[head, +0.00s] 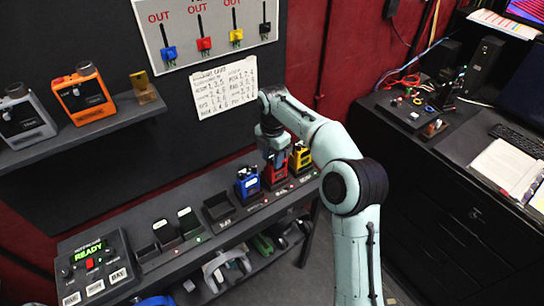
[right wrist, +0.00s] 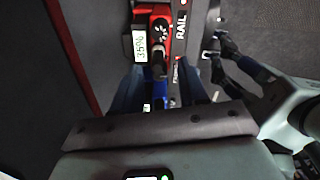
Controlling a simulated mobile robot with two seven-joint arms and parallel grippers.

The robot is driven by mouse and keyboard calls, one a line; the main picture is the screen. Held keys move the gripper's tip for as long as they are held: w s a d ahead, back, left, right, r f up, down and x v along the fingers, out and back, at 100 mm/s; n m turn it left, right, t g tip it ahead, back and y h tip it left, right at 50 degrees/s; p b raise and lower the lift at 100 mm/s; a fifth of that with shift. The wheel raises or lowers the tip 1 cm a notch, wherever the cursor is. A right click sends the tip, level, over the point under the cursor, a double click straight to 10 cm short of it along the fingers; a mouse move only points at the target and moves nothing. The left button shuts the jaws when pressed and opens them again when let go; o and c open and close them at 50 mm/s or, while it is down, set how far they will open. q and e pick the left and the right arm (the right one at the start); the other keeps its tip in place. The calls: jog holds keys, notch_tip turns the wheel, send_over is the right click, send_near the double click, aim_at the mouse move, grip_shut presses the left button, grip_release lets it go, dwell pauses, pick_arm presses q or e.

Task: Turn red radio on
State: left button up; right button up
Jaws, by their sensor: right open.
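The red radio (head: 275,177) stands in the dock row on the shelf, between the blue radio (head: 247,184) and the yellow radio (head: 300,157). My right gripper (head: 275,158) is just above the red radio and hides part of its top. In the right wrist view the red radio (right wrist: 161,28) shows a dark round knob and a lit display that seems to read 35%. My open right gripper (right wrist: 160,88) has its two fingers apart below the knob in that picture. I cannot tell whether they touch the radio. My left gripper is out of view.
Left of the radios are an empty dock (head: 219,208), smaller docked units and a panel reading READY (head: 90,255). Orange (head: 84,94) and grey (head: 25,118) devices sit on an upper shelf. Headsets (head: 226,270) lie below. A dark desk (head: 440,170) stands at right.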

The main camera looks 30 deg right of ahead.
aim_at(272, 160)
grip_shut()
jog(key=shift+r+m+p, duration=0.25)
jog(key=shift+m+p, duration=0.2)
jog(key=shift+m, duration=0.45)
jog(key=shift+w+f+m, duration=0.15)
jog(key=shift+f+m, duration=0.05)
jog(key=shift+m, duration=0.5)
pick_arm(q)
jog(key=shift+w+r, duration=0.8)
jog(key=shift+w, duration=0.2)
pick_arm(e)
grip_release()
jog(key=shift+s, duration=0.2)
notch_tip(272, 160, up, 13)
jog(key=shift+r, duration=0.2)
